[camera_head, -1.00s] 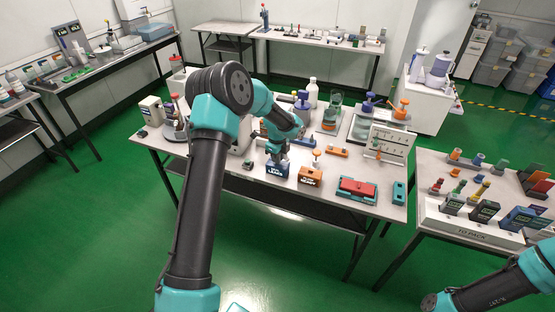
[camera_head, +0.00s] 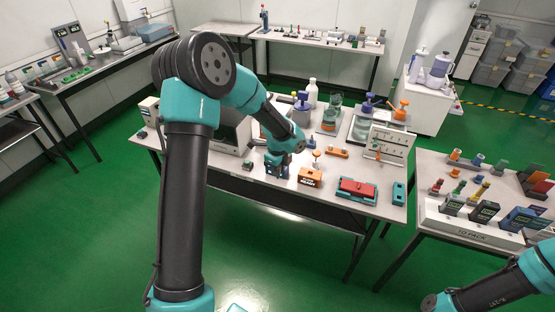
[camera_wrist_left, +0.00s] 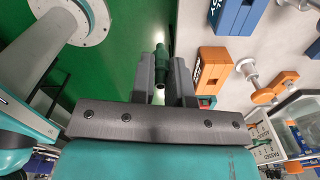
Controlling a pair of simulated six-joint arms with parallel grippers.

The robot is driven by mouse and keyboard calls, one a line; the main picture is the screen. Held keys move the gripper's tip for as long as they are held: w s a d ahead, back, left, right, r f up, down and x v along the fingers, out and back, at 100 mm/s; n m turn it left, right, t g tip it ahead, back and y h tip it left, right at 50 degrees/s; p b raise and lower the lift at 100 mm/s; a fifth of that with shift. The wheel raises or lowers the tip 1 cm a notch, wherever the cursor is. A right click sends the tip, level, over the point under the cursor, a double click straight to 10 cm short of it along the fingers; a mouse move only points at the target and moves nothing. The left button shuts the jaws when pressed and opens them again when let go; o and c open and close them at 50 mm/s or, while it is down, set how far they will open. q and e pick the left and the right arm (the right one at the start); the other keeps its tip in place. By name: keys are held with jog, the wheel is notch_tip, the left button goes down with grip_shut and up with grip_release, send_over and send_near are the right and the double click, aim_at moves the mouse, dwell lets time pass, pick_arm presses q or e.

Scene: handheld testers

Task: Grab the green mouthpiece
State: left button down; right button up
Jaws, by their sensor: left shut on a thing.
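The green mouthpiece (camera_wrist_left: 161,66) shows in the left wrist view, between the two dark fingers of my left gripper (camera_wrist_left: 163,77). The gripper is shut on it, and its far end sticks out past the fingertips, over the green floor. In the head view my left gripper (camera_head: 278,169) is low at the front edge of the middle table, left of the orange box (camera_head: 310,176). The mouthpiece cannot be made out there. My right arm enters at the lower right of the head view, but its gripper is out of the picture.
The orange box also shows in the wrist view (camera_wrist_left: 211,69), below a blue box (camera_wrist_left: 237,14). A red and teal case (camera_head: 357,189) and a teal tester (camera_head: 398,193) stand to the right. The right table holds a white rack (camera_head: 468,228) of testers. Open floor lies in front.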

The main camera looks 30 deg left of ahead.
pick_arm(q)
jog(key=shift+s+d+r, duration=0.1)
jog(key=shift+s+d, duration=0.4)
jog(key=shift+s, duration=0.3)
jog(key=shift+s+d+r, duration=0.1)
jog(key=shift+s+d, duration=0.35)
jog(key=shift+s, duration=0.3)
jog(key=shift+s+d+r, duration=0.1)
jog(key=shift+s+d, duration=0.4)
jog(key=shift+s, duration=0.3)
